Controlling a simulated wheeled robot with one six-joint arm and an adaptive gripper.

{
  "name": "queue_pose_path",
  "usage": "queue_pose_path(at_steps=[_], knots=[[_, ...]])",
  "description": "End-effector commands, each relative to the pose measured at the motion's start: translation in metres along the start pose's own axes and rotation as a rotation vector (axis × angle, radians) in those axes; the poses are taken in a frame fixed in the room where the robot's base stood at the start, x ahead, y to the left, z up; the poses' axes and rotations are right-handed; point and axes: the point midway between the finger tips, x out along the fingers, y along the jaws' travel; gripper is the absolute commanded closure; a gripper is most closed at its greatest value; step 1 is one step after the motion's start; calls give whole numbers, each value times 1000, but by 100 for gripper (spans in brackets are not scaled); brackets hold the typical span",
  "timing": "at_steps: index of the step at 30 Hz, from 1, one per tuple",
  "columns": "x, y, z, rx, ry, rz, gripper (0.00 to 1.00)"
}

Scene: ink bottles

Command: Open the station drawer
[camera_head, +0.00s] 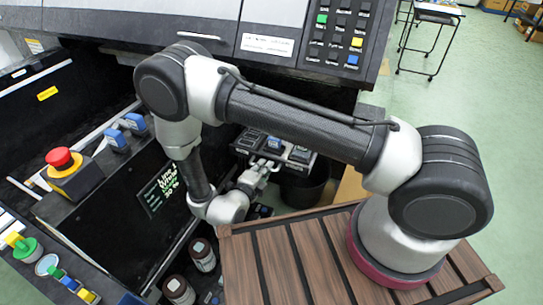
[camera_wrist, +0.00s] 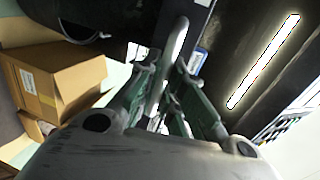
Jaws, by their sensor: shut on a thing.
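My gripper (camera_head: 262,170) reaches down under the machine, beyond the wooden deck in the head view. In the wrist view my gripper (camera_wrist: 167,75) has its green-sided fingers on either side of a grey bar handle (camera_wrist: 178,42), shut on it. The handle is not clearly visible in the head view. A dark tray-like unit (camera_head: 301,166) with blue-marked pieces on top sits just beyond the gripper, under the machine's overhang. It appears to be the station drawer. Its front is mostly hidden by my arm, and I cannot tell how far it is open.
Dark bottles (camera_head: 202,252) stand in a slot below the arm. A black bin (camera_head: 305,187) is beside the tray. Cardboard boxes (camera_wrist: 60,75) are at left in the wrist view.

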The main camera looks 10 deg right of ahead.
Motion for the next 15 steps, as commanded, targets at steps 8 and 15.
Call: queue_pose_path(at_steps=[8,15], knots=[[-36,8,0,-1,-1,1,100],[-44,10,0,-1,1,1,100]])
